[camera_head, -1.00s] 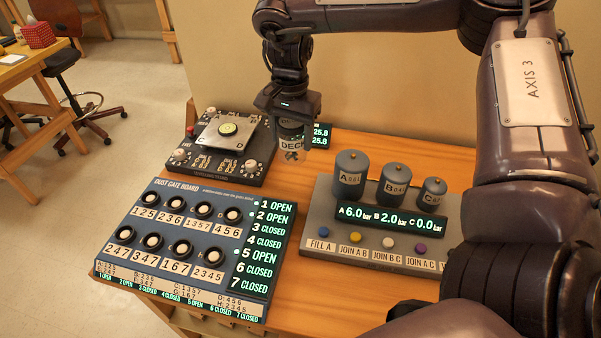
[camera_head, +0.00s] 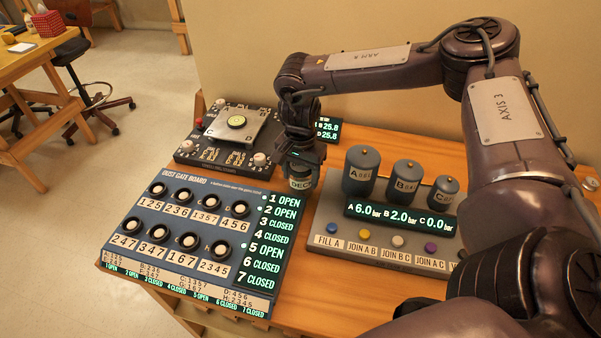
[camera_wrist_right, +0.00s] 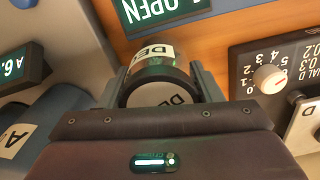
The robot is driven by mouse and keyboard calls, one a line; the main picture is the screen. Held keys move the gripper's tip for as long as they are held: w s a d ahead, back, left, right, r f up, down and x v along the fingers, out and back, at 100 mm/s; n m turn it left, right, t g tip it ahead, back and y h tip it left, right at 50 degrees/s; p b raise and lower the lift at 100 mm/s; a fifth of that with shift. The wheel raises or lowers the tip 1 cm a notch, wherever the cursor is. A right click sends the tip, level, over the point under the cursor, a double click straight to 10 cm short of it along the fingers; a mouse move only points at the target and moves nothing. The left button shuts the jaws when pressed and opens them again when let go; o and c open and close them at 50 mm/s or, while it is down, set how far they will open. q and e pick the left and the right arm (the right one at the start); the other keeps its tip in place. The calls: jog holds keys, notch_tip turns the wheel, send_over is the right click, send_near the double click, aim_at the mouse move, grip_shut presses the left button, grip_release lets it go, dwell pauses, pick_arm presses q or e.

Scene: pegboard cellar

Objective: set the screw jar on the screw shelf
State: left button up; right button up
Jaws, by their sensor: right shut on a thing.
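A small jar (camera_head: 301,183) with a pale label reading "DEC" is held in my right gripper (camera_head: 302,166), above the gap between the dust gate board and the gauge panel. In the right wrist view the jar (camera_wrist_right: 158,62) sits between the two fingers of the gripper (camera_wrist_right: 162,85), its lid and label partly visible. The gripper is shut on it. No screw shelf can be made out in either view. My left gripper is not in view.
The dust gate board (camera_head: 185,262) lies left of the jar. A panel with three grey cylinders (camera_head: 385,262) is at right. A dark device with knobs (camera_head: 222,150) stands behind. Bare wooden bench (camera_head: 296,262) shows between the boards.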

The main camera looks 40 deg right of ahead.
jog(key=o, duration=1.2)
jog(key=shift+f, duration=0.1)
